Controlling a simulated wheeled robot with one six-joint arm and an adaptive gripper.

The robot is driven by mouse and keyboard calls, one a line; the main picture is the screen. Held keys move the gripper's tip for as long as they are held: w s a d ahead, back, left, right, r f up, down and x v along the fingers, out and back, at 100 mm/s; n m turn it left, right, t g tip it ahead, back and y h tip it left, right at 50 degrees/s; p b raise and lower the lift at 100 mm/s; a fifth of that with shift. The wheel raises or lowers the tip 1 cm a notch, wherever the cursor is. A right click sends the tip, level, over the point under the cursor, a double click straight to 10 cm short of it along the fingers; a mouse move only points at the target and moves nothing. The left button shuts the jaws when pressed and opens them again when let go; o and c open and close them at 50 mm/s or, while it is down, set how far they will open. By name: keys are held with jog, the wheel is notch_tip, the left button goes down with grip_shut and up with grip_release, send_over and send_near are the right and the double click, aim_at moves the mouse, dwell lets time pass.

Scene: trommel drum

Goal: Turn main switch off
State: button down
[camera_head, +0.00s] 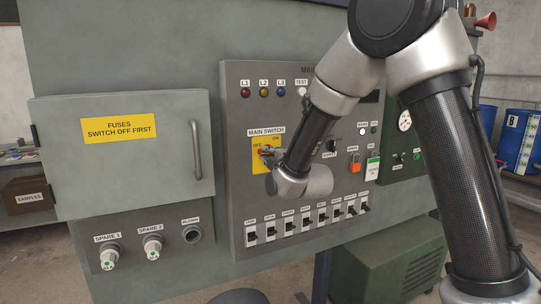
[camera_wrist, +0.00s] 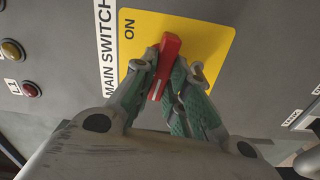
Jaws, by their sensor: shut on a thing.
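The main switch is a red handle (camera_wrist: 166,62) on a yellow plate (camera_wrist: 205,40) marked ON, beside a white MAIN SWITCH label (camera_wrist: 106,45) in the wrist view. In the head view the yellow plate (camera_head: 257,160) also reads OFF at its left and ON at its upper right; my arm partly covers it. My gripper (camera_wrist: 166,75) is shut on the red handle, with a green-padded finger on each side. In the head view my gripper (camera_head: 268,156) is at the handle, small and partly hidden, so the handle's exact angle is unclear there.
A row of breaker switches (camera_head: 306,222) runs along the panel below my wrist. A closed FUSES door (camera_head: 120,160) with a handle (camera_head: 196,150) juts out at the left. Lamps (camera_head: 263,93) line the panel top.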

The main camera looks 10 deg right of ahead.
jog(key=shift+f+n, duration=0.1)
jog(key=shift+n, duration=0.6)
jog(key=c, duration=1.4)
grip_release()
jog(key=shift+s, duration=0.15)
jog(key=v, duration=0.7)
jog(key=shift+s, duration=0.1)
